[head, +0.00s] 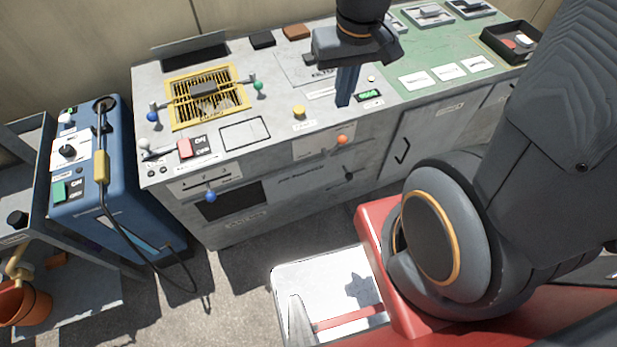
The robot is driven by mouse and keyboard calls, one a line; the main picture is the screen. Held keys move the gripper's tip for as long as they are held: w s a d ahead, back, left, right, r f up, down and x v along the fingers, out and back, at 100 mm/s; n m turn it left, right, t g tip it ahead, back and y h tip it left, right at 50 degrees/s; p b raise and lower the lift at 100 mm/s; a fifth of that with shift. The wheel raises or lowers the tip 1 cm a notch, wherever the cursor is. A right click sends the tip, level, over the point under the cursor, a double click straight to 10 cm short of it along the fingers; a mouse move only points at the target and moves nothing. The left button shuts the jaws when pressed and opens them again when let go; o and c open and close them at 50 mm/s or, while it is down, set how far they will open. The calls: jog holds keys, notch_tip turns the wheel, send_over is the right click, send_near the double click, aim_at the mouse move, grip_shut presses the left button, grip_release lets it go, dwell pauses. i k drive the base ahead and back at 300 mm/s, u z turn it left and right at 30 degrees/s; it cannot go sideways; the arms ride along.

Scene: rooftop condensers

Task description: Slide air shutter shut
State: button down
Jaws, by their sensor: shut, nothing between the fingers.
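My gripper (346,88) points down above the grey cabinet top, right of its middle, with its fingers together and empty. On the cabinet's front, at the left, is a dark rectangular opening (236,203) with a blue knob (210,196) at its upper left. This may be the air shutter, but its lettering is too small to read. On the top, a yellow-framed grille (207,98) has a bar with a blue and a green knob across it. My gripper is well to the right of both and apart from them.
An orange knob (342,139) is on the front. A blue machine (120,200) with a hose stands left. Bare floor (235,285) lies in front.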

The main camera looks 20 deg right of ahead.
aim_at(288, 184)
jog(key=z, duration=1.35)
jog(key=k, duration=0.7)
jog(key=u, duration=0.95)
jog(key=i, duration=0.5)
